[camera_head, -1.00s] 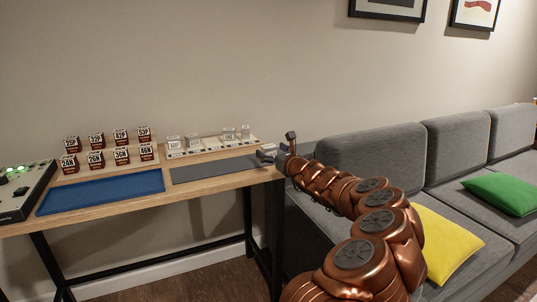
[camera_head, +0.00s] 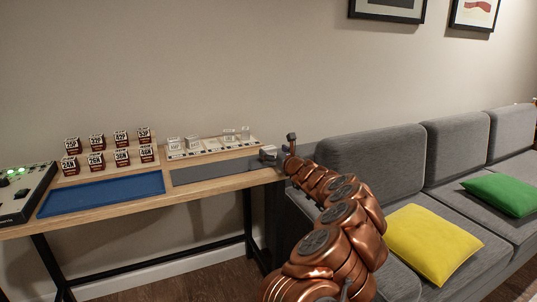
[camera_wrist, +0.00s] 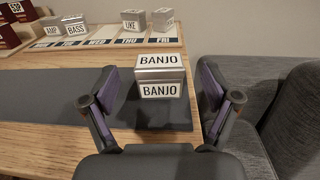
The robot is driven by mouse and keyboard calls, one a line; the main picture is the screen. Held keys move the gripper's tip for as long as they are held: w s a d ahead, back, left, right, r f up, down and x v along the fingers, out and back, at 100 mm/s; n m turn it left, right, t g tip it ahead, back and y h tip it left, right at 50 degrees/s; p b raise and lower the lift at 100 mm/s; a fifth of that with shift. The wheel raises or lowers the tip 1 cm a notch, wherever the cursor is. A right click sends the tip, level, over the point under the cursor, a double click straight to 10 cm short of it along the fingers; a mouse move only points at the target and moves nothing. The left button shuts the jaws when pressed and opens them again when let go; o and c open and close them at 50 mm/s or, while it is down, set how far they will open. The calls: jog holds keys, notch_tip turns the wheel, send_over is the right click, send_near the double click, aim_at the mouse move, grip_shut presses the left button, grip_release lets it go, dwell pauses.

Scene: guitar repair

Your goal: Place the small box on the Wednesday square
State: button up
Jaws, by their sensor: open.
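A small silver-grey box labelled BANJO (camera_wrist: 160,77) sits on the dark grey mat near the table's right end. In the wrist view it is between the two spread fingers of my open gripper (camera_wrist: 158,85), with gaps on both sides. My gripper (camera_head: 268,154) shows small in the head view at the right end of the table; the box is hard to make out there. The Wednesday square (camera_wrist: 98,42), marked WED, is on the pale day strip behind the mat and is bare.
AMP (camera_wrist: 53,27), BASS (camera_wrist: 76,26) and UKE (camera_wrist: 133,22) boxes, plus another by FRI (camera_wrist: 163,20), stand on the strip. A blue mat (camera_head: 100,194), dark labelled boxes (camera_head: 96,160) and a control panel (camera_head: 22,190) lie left. The sofa (camera_head: 370,160) is right.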

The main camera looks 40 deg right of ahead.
jog(key=shift+x, duration=1.05)
jog(key=shift+w, duration=0.35)
jog(key=c, duration=1.4)
